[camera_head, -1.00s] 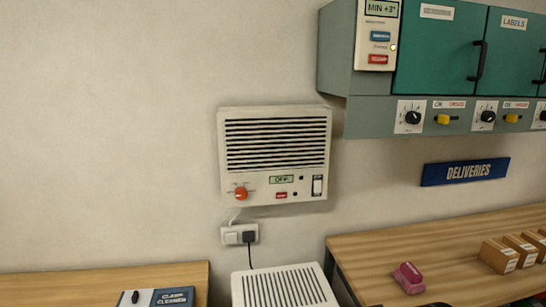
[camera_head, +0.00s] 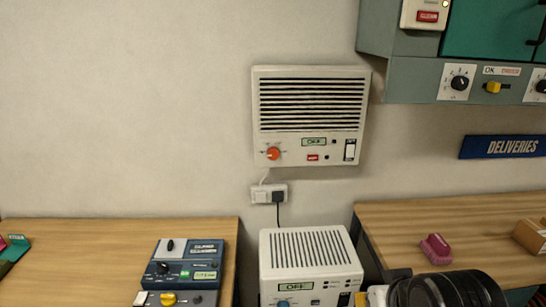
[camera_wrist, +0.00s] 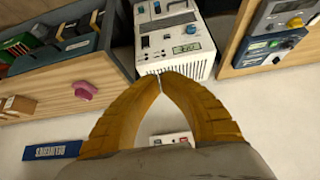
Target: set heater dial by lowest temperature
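The white wall heater (camera_head: 311,150) with dark slats hangs on the wall in the head view. Its orange dial (camera_head: 273,153) is at the lower left, and its small green display (camera_head: 314,142) appears to read OFF. A white rocker switch (camera_head: 350,150) is at its lower right. I cannot read the dial's setting. My gripper (camera_wrist: 160,77) shows in the wrist view with its two yellow-brown fingers meeting at the tips and nothing between them. The temperature display on the wall cabinet is out of view now.
A white floor unit (camera_head: 307,245) with a blue dial and OFF display stands below the heater. A left bench (camera_head: 90,250) holds a blue control box (camera_head: 185,260). A right bench (camera_head: 480,215) holds a pink object (camera_head: 435,246). Green cabinets (camera_head: 490,45) hang upper right.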

